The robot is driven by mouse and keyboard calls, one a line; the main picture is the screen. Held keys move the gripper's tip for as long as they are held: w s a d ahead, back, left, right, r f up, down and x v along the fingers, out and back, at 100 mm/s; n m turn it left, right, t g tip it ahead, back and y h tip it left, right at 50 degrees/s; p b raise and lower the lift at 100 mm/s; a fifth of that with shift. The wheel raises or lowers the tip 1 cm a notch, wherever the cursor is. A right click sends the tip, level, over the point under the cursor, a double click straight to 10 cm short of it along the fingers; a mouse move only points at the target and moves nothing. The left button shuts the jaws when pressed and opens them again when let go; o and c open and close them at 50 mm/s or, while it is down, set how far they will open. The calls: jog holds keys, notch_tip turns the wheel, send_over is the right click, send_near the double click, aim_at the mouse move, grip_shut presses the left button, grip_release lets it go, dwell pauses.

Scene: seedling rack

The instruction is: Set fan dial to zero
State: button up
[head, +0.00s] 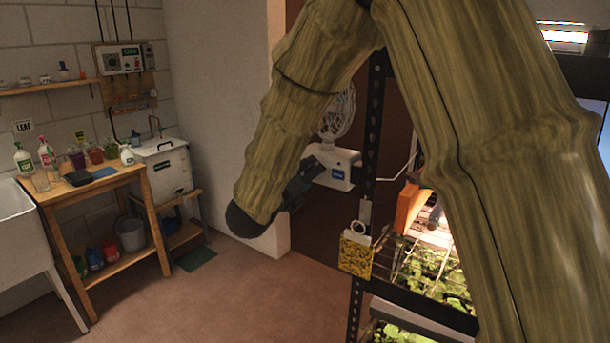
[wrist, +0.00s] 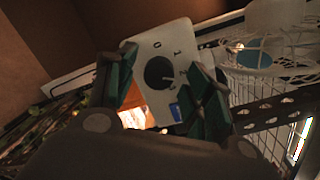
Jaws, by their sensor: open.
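The white fan (head: 337,168) stands behind the rack post, its round wire cage above a box-shaped base. In the wrist view its control face (wrist: 152,48) carries a dark round dial (wrist: 157,71) with small printed marks around it. A pale pointer line on the dial runs toward the right; the mark it meets is too small to read surely. My gripper (head: 302,182) is beside the left of the fan base in the head view. In the wrist view my gripper (wrist: 165,75) is open, its green-padded fingers to either side of the dial, with no clear contact. My arm hides part of the fan cage.
The rack's dark perforated post (head: 369,130) stands just right of the fan. A yellow sticky card (head: 356,254) hangs in front of the rack, beside seedlings (head: 438,268) on a lit shelf. A wooden bench (head: 105,182) stands far left; the floor (head: 235,290) between is clear.

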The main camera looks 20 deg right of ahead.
jog(key=shift+c, duration=0.2)
jog(key=c, duration=1)
jog(key=shift+f+n+g+p, duration=0.1)
jog(key=shift+n+g+p, duration=0.4)
jog(key=shift+n+p, duration=2.7)
jog(key=shift+f+n+g+p, duration=0.1)
jog(key=shift+n+g+p, duration=0.3)
jog(key=shift+n, duration=5.7)
jog(key=o, duration=1)
jog(key=shift+w, duration=0.1)
